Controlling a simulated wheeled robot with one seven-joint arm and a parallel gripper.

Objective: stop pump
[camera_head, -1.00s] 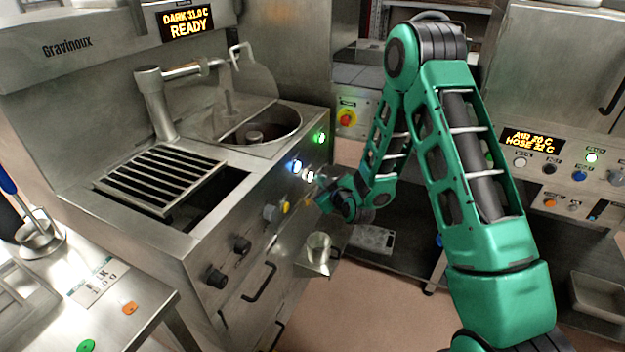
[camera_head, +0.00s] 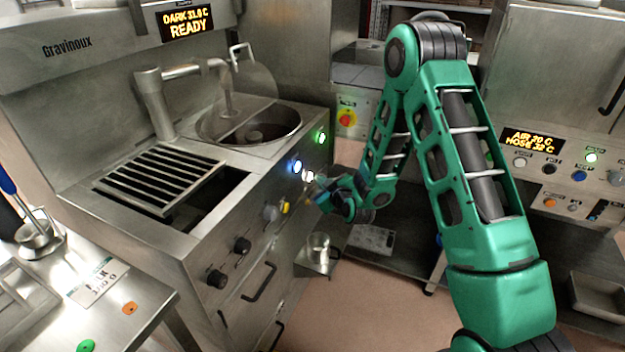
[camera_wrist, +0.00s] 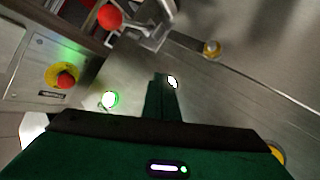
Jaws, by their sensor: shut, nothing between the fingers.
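The steel machine (camera_head: 215,235) marked Gravinoux has a front panel with a green-lit button (camera_head: 321,137), a blue-lit button (camera_head: 297,166) and a white-lit button (camera_head: 308,176). I cannot read which one is for the pump. My gripper (camera_head: 312,194) is shut and empty, just in front of the panel by the white-lit button. In the wrist view, the shut fingertips (camera_wrist: 161,80) lie beside a white-lit button (camera_wrist: 172,82); whether they touch it I cannot tell. A green-lit button (camera_wrist: 109,99) shows to their left. The machine's spout (camera_head: 222,75) hangs over its round bowl (camera_head: 265,120).
A red button on yellow (camera_head: 346,118) sits behind the arm. Yellow and black knobs (camera_head: 242,244) line the panel to the left. A small metal cup (camera_head: 318,246) stands on a low shelf below my gripper. A side table (camera_head: 60,325) stands front left.

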